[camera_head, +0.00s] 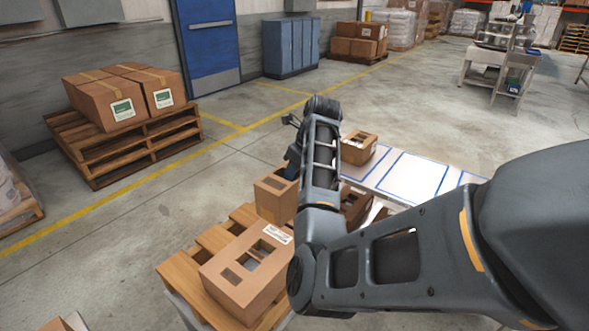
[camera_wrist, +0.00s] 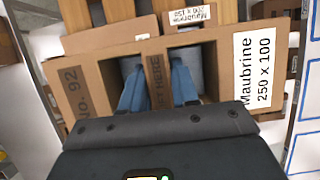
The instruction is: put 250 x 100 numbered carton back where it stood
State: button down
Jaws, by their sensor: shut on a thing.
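The 250 x 100 numbered carton (camera_wrist: 215,75) is brown, with a white "Maubrine 250 x 100" label at its right end and "No. 92" at its left. My gripper (camera_wrist: 158,84) reaches its blue fingers into the carton's two openings and is shut on the strip between them, printed with lifting words. In the head view a brown carton (camera_head: 272,196) shows beneath my gripper (camera_head: 291,168), partly hidden by my arm. Whether it touches anything below cannot be told.
A wooden pallet (camera_head: 180,270) holds a labelled carton (camera_head: 240,283) in front. A white table (camera_head: 415,175) with blue outlined areas bears a carton (camera_head: 358,149) at its left end. Another carton (camera_head: 354,205) is partly hidden behind my arm.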

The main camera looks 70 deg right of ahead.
jog(key=shift+f, duration=0.35)
jog(key=shift+f, duration=0.15)
notch_tip(320, 180, down, 11)
jog(key=b, duration=0.5)
dwell(1.2)
jog(key=shift+f, duration=0.35)
dwell(0.4)
jog(key=c, duration=0.8)
grip_release()
jog(key=v, duration=0.7)
jog(key=shift+s+r, duration=0.15)
jog(key=shift+r, duration=0.2)
